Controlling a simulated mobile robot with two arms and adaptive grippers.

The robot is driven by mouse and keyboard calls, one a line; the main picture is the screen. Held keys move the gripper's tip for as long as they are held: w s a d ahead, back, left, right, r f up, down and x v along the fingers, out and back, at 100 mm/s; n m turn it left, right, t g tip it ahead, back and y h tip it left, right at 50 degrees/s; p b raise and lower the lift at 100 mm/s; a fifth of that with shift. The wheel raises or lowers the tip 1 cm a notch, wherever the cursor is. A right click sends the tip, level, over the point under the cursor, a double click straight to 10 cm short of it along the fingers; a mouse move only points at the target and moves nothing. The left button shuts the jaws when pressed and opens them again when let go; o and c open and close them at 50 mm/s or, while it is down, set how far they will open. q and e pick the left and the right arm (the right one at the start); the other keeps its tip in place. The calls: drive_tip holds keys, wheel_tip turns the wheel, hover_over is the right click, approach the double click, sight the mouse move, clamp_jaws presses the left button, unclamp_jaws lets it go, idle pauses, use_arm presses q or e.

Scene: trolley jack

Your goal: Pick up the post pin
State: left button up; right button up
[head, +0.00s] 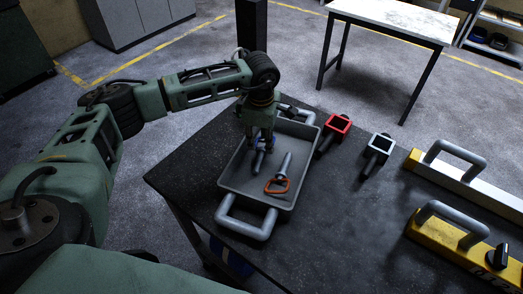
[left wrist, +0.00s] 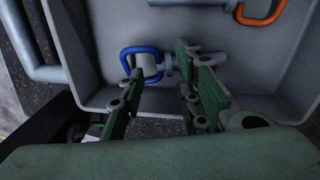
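Two grey pins lie in a shallow grey tray (head: 236,187). One has an orange loop handle (head: 277,185); the other has a blue loop handle (left wrist: 142,64). The frames do not tell which is the post pin. My left gripper (head: 262,146) points down into the tray over the blue-handled pin (head: 258,162), partly hiding it in the head view. In the left wrist view, my left gripper (left wrist: 160,92) has its fingers apart, with the blue-handled pin near their tips. I cannot tell whether they touch it. The orange loop (left wrist: 262,12) shows farther off. My right gripper is not in view.
The tray stands on a dark table (head: 330,215). A red square socket (head: 338,124) and a grey one (head: 380,144) lie right of it. Yellow (head: 450,242) and white (head: 465,183) handled bars lie farther right.

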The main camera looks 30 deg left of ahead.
sight(263, 148)
use_arm(q)
drive_tip(key=shift+w+f+p, duration=0.2)
drive_tip(key=shift+f+p, duration=0.2)
drive_tip(key=shift+f, duration=1.45)
clamp_jaws()
drive_tip(key=shift+r, duration=0.1)
